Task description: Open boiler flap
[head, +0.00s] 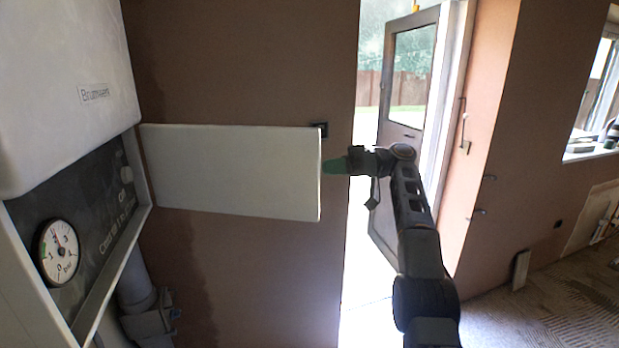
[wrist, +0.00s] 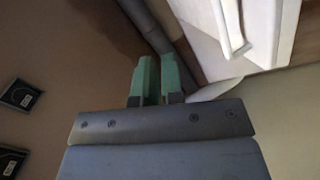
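The boiler (head: 65,70) hangs at the left in the head view. Its dark control panel (head: 85,200) with a round pressure gauge (head: 59,252) is uncovered. The white boiler flap (head: 235,172) stands swung out to the right from the panel's right side, wide open. My gripper (head: 336,167) has green fingers and is just right of the flap's free edge; I cannot tell whether it touches. In the wrist view, the gripper's fingers (wrist: 160,78) are close together with nothing visible between them. The boiler's white casing (wrist: 235,25) shows at upper right there.
An open glazed door (head: 408,120) stands behind my arm. Grey pipes (head: 138,285) run below the boiler. Bare floor is at lower right.

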